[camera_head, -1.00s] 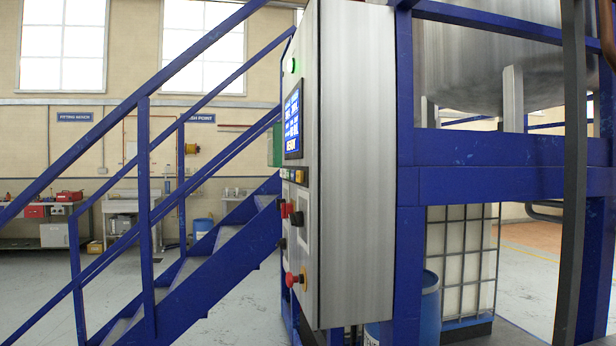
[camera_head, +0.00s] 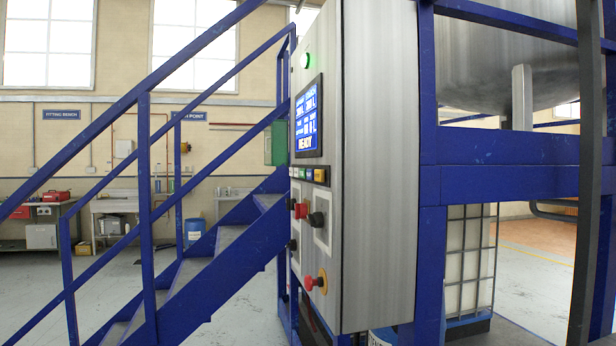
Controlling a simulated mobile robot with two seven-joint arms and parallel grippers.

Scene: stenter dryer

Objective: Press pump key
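A steel control cabinet (camera_head: 376,170) stands right of centre, its front face seen at an angle. The front carries a lit blue display (camera_head: 308,117) with a green lamp (camera_head: 305,60) above it. Below the display is a row of small coloured keys (camera_head: 308,174); their labels are too small to read, so I cannot tell which is the pump key. Lower down are a red knob (camera_head: 301,211), black knobs (camera_head: 317,219) and a red mushroom button (camera_head: 314,283). Neither of my grippers is in view.
Blue stairs with railings (camera_head: 190,270) rise to the cabinet's left side. A blue frame (camera_head: 500,160) with a steel tank (camera_head: 500,60) stands on the right. A caged white container (camera_head: 467,265) is beneath it. Benches (camera_head: 115,210) line the back wall.

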